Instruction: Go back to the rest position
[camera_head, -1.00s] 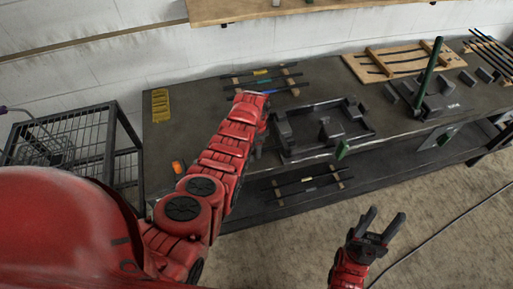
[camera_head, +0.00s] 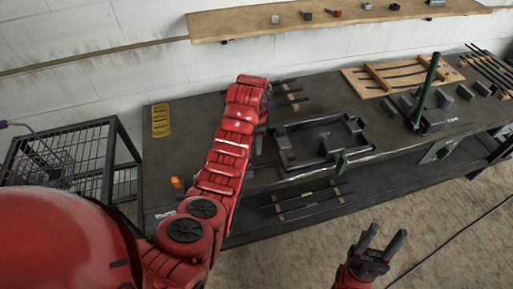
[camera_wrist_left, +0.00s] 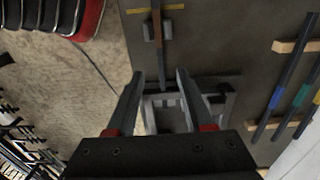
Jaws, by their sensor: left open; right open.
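My left gripper (camera_wrist_left: 160,92) is open in the left wrist view, with nothing between its fingers. It hangs above the bench edge, with part of a grey fixture visible beyond the fingers. In the head view my red left arm reaches over the bench, and its forearm mostly hides the left gripper. My right gripper (camera_head: 384,238) is open and empty in the head view, low in front of the bench and over the floor, apart from everything. A black frame fixture (camera_head: 325,161) sits on the bench, to the right of my left arm.
The dark bench (camera_head: 190,140) carries a yellow piece (camera_head: 160,120), an orange item (camera_head: 177,183), a green post (camera_head: 424,90) and a wooden rack (camera_head: 375,83). A wire cart (camera_head: 75,160) stands left. A wall shelf (camera_head: 230,27) holds small items. Floor around my right gripper is clear.

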